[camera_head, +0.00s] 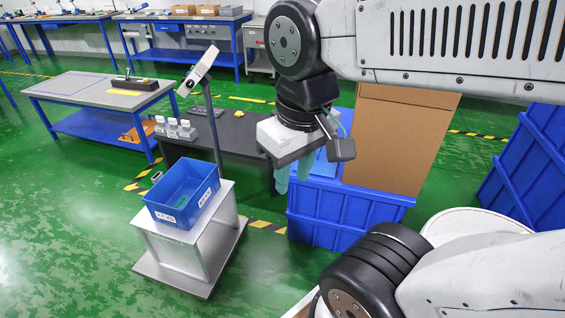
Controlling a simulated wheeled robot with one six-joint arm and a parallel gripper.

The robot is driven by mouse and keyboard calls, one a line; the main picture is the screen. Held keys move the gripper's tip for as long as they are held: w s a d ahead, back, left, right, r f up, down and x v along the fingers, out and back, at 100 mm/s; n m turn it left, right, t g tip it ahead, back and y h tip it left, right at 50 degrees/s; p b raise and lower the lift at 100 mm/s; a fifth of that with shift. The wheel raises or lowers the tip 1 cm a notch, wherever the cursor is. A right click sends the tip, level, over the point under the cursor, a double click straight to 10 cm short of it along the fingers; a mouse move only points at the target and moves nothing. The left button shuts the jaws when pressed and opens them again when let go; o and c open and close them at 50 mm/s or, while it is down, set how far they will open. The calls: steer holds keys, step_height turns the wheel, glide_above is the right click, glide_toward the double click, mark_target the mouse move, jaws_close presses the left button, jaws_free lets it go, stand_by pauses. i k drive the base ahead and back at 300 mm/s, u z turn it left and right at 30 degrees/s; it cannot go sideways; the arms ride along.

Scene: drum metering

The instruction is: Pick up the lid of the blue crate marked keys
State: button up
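A small blue crate (184,192) with white labels on its sides stands on a light stand; the front label (165,217) seems to read "KEYS". The crate shows an open top, and I cannot make out a lid on it.
The stand (185,250) rests on a flat base. A dark table (232,137) with white bottles (175,129) and a post-mounted device (199,70) is behind it. A large blue bin (340,215) and a cardboard box (398,140) are at the right. Green floor at the left is clear.

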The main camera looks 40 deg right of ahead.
mark_target(321, 167)
steer(key=k, duration=0.5)
steer(key=u, duration=1)
steer(key=i, duration=2.2)
steer(key=z, duration=3.5)
steer(key=i, duration=1)
steer(key=u, duration=0.05)
